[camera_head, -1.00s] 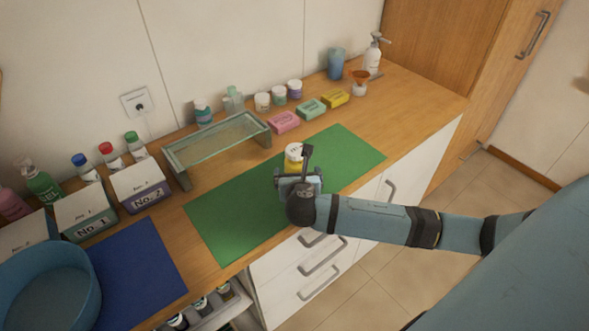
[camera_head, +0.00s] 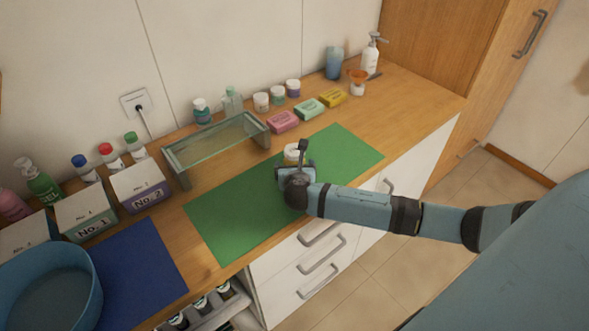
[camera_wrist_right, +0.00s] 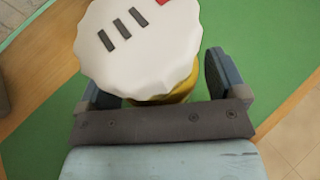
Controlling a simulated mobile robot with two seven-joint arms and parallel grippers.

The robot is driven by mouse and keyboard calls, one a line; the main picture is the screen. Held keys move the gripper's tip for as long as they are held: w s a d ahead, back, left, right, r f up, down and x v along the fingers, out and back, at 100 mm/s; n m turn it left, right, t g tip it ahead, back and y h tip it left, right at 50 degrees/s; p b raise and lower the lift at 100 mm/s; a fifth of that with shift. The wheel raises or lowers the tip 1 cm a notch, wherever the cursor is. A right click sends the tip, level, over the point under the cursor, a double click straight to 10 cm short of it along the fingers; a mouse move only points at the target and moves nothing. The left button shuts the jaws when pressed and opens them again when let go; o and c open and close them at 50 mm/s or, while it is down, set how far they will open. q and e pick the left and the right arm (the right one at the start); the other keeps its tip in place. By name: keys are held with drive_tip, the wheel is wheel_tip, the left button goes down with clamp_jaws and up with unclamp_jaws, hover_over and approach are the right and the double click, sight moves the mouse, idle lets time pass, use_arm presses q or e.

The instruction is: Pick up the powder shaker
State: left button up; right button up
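The powder shaker (camera_head: 291,151) stands on the green mat (camera_head: 235,210), mostly hidden behind my right gripper in the head view. In the right wrist view it shows a white scalloped lid (camera_wrist_right: 138,45) with dark slots and a red mark, above a yellow body (camera_wrist_right: 178,92). My right gripper (camera_head: 292,169) is at the shaker's near side. In the wrist view its fingers (camera_wrist_right: 158,78) are apart, one on each side of the yellow body, below the lid. A gap shows at the right finger; contact on the left cannot be told. My left gripper is out of view.
A glass shelf (camera_head: 215,140) stands behind the mat. Pink (camera_head: 283,121), green (camera_head: 309,108) and yellow (camera_head: 333,97) boxes lie along its back edge. A blue mat (camera_head: 140,265), blue bowl (camera_head: 45,300) and labelled boxes are at the left. The mat's right part is clear.

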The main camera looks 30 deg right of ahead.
drive_tip(key=c, duration=0.8)
drive_tip(key=shift+r, duration=0.1)
